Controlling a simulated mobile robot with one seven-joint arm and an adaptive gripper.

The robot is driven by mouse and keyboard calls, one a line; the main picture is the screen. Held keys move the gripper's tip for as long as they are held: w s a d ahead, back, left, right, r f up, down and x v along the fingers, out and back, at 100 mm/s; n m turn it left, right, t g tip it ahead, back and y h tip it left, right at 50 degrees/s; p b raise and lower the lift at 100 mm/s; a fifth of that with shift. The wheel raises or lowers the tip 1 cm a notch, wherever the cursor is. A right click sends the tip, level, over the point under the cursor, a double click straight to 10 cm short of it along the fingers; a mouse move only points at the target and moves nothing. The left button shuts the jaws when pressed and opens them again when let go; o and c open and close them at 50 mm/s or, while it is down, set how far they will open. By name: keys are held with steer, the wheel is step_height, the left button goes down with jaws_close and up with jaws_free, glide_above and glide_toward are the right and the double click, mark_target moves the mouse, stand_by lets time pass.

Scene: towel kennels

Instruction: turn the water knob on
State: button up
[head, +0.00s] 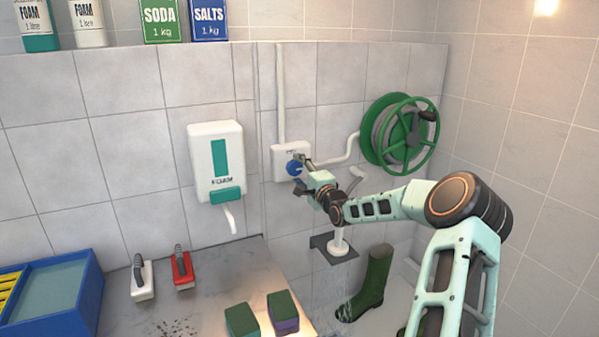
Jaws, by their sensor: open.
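The blue water knob (293,168) sits on a white valve box (283,152) on the tiled wall, with white pipes running from it. My gripper (302,171) is at the knob from the right, with its dark fingers open and beside or around it. The fingers partly cover the knob, and I cannot tell whether they touch it. A white spray head (339,243) hangs below my wrist, and thin pale streaks like water fall beneath it.
A green hose reel (402,135) is on the wall to the right. A foam dispenser (216,160) hangs to the left. A green boot (369,284) stands below. Brushes, sponges and a blue tray (92,290) are on the bench (220,268).

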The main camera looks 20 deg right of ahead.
steer(key=shift+s, duration=0.15)
steer(key=s, duration=1.1)
steer(key=shift+s+d, duration=0.2)
steer(key=shift+s, duration=0.15)
